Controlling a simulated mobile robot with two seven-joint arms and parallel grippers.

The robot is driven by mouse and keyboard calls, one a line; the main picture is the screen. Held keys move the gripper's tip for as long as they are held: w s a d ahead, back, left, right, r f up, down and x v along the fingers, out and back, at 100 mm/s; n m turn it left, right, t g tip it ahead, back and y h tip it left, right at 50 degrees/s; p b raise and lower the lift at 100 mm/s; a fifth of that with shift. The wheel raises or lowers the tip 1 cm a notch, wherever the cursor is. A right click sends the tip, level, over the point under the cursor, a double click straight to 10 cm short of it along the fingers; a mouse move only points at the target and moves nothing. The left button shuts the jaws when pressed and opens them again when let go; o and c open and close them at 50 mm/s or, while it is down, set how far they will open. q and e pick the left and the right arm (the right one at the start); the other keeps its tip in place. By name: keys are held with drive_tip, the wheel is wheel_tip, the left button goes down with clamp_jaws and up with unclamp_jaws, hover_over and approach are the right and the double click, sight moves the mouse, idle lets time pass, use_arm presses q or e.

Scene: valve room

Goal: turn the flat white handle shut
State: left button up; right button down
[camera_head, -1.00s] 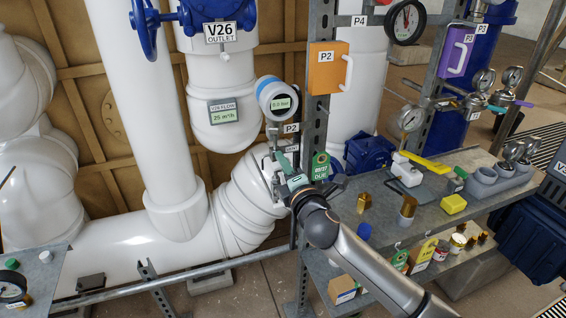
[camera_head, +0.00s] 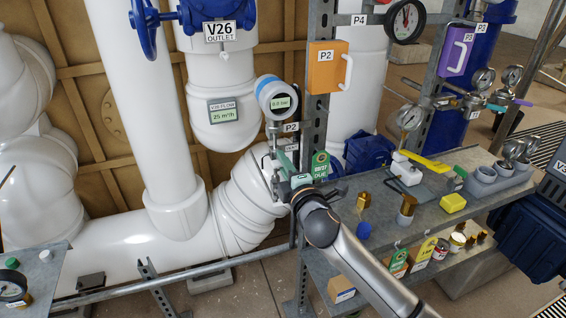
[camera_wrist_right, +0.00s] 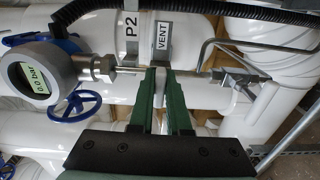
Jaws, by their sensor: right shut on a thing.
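My right gripper (camera_wrist_right: 160,76) is shut on the flat white handle (camera_wrist_right: 160,87), which shows as a narrow pale strip between its green fingers in the right wrist view. The handle is at a small metal vent valve on a thin pipe, close below the VENT label (camera_wrist_right: 163,35). In the head view my right gripper (camera_head: 283,160) reaches the pipe fitting under the P2 label (camera_head: 291,127), and its fingers hide most of the handle. The handle's exact angle is hard to tell. My left gripper is not in view.
A round gauge (camera_wrist_right: 42,83) reading 0.0 bar sits left of the valve, with blue handwheels (camera_wrist_right: 77,106) near it. A bent metal rod (camera_wrist_right: 235,45) is at the right. The grey shelf (camera_head: 400,230) with fittings lies right of my forearm, and a steel post (camera_head: 312,130) stands close by.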

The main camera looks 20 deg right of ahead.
drive_tip(key=c, duration=0.9)
unclamp_jaws()
drive_tip(key=s, duration=1.2)
drive_tip(key=shift+s+d+b, duration=0.25)
drive_tip(key=shift+b, duration=0.15)
